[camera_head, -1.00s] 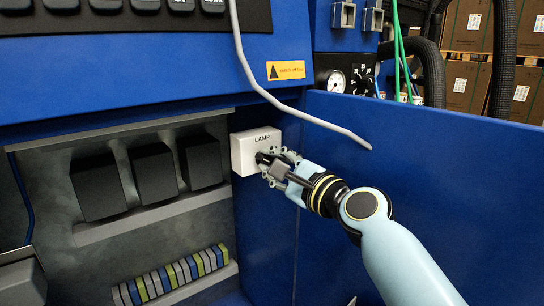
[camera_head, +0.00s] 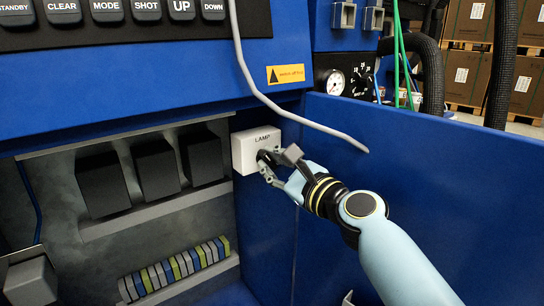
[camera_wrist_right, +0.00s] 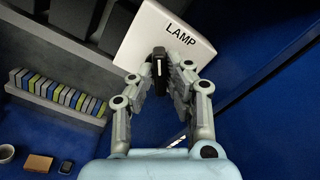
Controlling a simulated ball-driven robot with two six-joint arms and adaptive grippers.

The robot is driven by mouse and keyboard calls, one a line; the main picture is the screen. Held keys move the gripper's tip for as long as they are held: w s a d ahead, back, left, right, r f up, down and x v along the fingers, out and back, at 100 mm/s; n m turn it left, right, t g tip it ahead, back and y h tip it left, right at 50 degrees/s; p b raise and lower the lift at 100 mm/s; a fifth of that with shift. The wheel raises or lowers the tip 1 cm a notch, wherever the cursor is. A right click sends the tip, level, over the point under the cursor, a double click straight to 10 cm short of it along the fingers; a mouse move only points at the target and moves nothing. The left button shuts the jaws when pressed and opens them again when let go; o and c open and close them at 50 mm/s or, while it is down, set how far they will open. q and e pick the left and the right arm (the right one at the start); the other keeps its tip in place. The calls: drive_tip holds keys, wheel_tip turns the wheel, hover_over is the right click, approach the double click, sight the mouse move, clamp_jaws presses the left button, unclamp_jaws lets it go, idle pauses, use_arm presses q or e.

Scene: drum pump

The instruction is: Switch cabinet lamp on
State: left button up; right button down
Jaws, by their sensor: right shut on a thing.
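The white lamp switch box (camera_head: 243,153), marked LAMP, is mounted on the blue inner side wall of the open cabinet. A black rotary knob (camera_wrist_right: 160,66) sits on its front face. My right gripper (camera_head: 271,163) is at the box, with its fingers on either side of the knob and shut on it. The right wrist view also shows the box (camera_wrist_right: 150,32) and the gripper (camera_wrist_right: 161,80) close up. The fingers partly hide the knob in the head view. No lamp is clearly visible.
Black modules (camera_head: 155,168) and a row of coloured terminals (camera_head: 175,268) are in the cabinet to the left. A grey cable (camera_head: 262,98) hangs above the box. The blue door panel (camera_head: 430,180) stands right of my arm.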

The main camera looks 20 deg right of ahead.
drive_tip(key=shift+f+m, duration=0.1)
drive_tip(key=shift+m, duration=0.4)
drive_tip(key=m+p, duration=0.2)
drive_tip(key=shift+m, duration=0.3)
drive_tip(key=shift+m+p, duration=0.3)
drive_tip(key=shift+m, duration=0.4)
